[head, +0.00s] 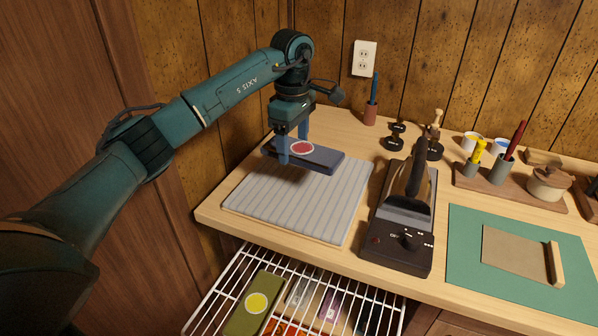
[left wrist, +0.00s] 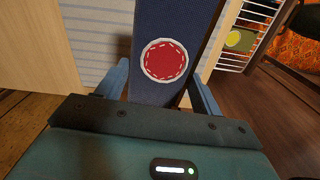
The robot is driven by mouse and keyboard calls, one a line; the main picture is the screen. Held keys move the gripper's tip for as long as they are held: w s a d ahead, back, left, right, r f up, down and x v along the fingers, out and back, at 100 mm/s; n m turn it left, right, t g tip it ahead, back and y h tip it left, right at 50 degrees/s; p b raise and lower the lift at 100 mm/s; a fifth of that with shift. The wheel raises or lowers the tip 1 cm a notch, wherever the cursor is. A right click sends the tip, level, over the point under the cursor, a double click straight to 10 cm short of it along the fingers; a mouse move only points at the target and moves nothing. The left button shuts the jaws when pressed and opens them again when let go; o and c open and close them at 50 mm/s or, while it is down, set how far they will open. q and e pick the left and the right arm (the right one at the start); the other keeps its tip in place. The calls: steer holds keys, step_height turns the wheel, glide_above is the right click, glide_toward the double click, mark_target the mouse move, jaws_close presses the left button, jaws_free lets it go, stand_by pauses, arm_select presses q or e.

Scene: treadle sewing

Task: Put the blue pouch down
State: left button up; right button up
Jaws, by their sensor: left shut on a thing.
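The blue pouch (head: 322,157) is a flat dark-blue oblong with a round red patch edged in white. My left gripper (head: 294,150) is shut on the pouch near its left end, with one finger on each side. The pouch is held roughly level over the back part of a grey striped mat (head: 290,215); whether it touches the mat I cannot tell. In the left wrist view the pouch (left wrist: 165,25) runs up between the two blue fingers (left wrist: 163,90), red patch facing the camera. My right gripper is not in view.
A black device (head: 400,230) with an upright plate stands right of the mat. Below the table's front edge, a white wire rack (head: 215,300) holds an olive pouch (head: 244,317) with a yellow patch. A green mat (head: 470,275) lies at right. The striped mat's front is clear.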

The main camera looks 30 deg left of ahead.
arm_select(q)
steer(key=shift+w+a+n, duration=0.35)
steer(key=shift+a+n, duration=0.1)
steer(key=shift+n, duration=0.05)
glide_above(292, 187)
step_height(292, 187, down, 5)
steer(key=shift+f, duration=0.75)
step_height(292, 187, down, 3)
steer(key=shift+f, duration=0.1)
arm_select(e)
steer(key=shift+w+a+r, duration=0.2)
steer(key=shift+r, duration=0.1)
arm_select(q)
steer(key=shift+f+b, duration=0.2)
steer(key=shift+b, duration=0.15)
steer(key=o, duration=1)
steer(key=shift+r, duration=0.1)
